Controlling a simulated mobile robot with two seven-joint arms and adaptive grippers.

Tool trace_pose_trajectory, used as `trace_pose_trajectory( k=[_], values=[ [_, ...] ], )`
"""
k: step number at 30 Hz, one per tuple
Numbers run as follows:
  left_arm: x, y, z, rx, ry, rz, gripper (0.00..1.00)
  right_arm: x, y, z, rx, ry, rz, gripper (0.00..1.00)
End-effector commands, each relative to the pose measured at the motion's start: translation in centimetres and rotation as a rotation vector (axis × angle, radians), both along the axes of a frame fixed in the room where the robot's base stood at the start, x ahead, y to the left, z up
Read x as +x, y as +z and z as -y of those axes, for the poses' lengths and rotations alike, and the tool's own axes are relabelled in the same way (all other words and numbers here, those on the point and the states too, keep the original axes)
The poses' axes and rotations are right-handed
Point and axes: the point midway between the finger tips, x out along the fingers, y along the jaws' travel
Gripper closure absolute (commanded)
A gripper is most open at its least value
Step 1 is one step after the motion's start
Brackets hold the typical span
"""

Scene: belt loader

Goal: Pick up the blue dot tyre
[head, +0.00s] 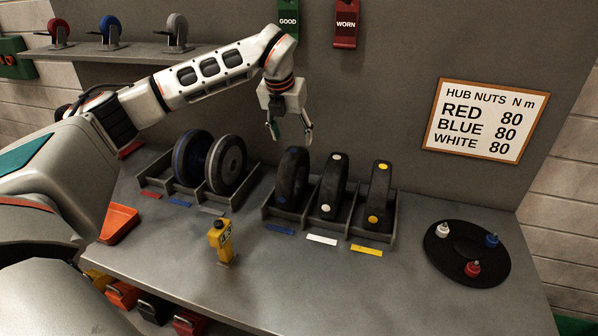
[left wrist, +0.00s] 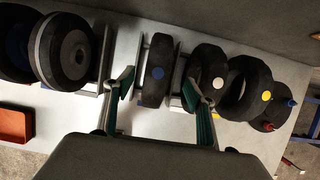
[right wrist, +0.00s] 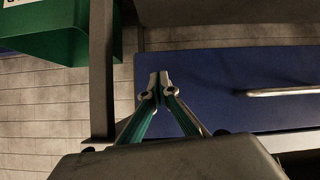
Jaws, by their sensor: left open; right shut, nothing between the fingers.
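The blue dot tyre (head: 292,178) stands upright in the left slot of a grey rack, behind a blue label. Its blue dot shows in the left wrist view, where the tyre (left wrist: 154,92) lies between my spread fingers as seen from above. My left gripper (head: 291,134) is open and empty, just above this tyre in the head view; no contact shows. Right of it stand the white dot tyre (head: 332,186) and the yellow dot tyre (head: 379,192). My right gripper (right wrist: 159,82) is shut and empty, in front of a blue panel with a handle.
Two wheels (head: 225,165) stand in another rack at left. A yellow device (head: 221,241) stands on the front of the grey table (head: 310,285). A black round tray (head: 445,265) holds coloured pieces at right. The wall rises close behind the tyres.

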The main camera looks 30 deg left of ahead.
Motion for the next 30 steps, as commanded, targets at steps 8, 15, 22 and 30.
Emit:
trace_pose_trajectory(
  k=[8,15,22,30],
  values=[
    [0.8,-2.4,-0.2,-0.001,0.000,-0.003,0.44,-1.2,-0.7,0.1,-0.003,-0.002,-0.026,1.00],
    [1.6,-5.2,-0.6,-0.001,0.000,-0.005,0.44,-1.2,-0.4,0.9,-0.014,-0.010,-0.031,1.00],
    [2.4,-7.3,-0.8,-0.001,-0.001,-0.002,0.44,-1.2,-0.7,1.3,-0.020,-0.018,-0.039,1.00],
    [2.5,-7.3,-0.8,-0.001,-0.001,0.000,0.55,-1.4,-1.2,1.3,-0.020,-0.018,-0.047,1.00]
  ],
)
